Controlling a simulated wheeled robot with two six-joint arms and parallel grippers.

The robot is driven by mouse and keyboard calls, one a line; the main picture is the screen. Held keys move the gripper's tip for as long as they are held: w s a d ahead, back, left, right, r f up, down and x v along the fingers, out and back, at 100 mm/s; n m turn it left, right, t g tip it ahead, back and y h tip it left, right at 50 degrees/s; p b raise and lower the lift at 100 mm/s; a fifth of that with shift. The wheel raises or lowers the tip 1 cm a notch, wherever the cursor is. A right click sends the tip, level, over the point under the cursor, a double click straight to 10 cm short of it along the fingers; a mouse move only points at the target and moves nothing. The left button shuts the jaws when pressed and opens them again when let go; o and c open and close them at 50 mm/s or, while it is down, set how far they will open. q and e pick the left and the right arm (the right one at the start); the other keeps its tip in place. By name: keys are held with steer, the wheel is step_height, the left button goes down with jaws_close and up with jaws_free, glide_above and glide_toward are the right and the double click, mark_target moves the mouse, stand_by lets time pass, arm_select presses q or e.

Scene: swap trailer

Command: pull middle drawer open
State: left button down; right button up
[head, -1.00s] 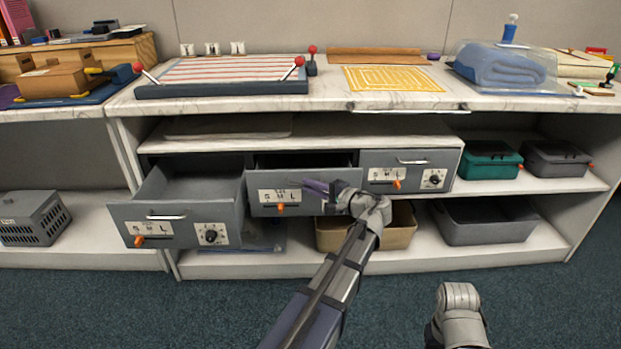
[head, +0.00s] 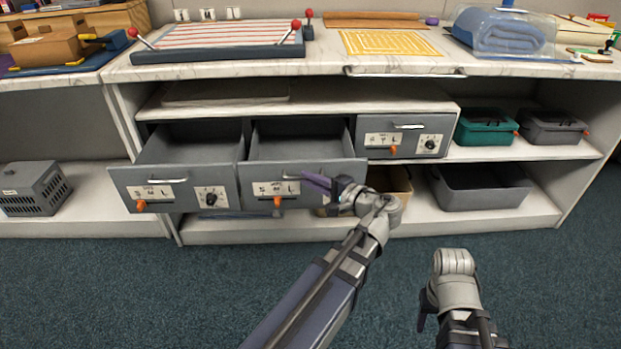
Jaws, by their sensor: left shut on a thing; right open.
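The grey middle drawer (head: 304,147) is pulled well out of the cabinet, with its empty inside showing. Its front has a white label with letters and an orange slider (head: 277,201). The hand hides the right end of the drawer front. My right gripper (head: 424,311) is apart from the drawers, low over the floor at the right; only part of its fingers shows.
The left drawer (head: 165,172) also stands open beside the middle one. The right drawer (head: 402,135) is shut. A tan bin (head: 396,183) and a grey bin (head: 482,187) sit on the lower shelf. The blue carpet (head: 150,285) in front is clear.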

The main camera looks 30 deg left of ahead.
arm_select(q)
steer(key=c, duration=0.9)
jaws_free()
steer(key=shift+d, duration=0.1)
steer(key=p+v, duration=0.1)
steer(key=v, duration=0.6)
steer(key=shift+d, duration=0.35)
steer(key=shift+s, duration=0.1)
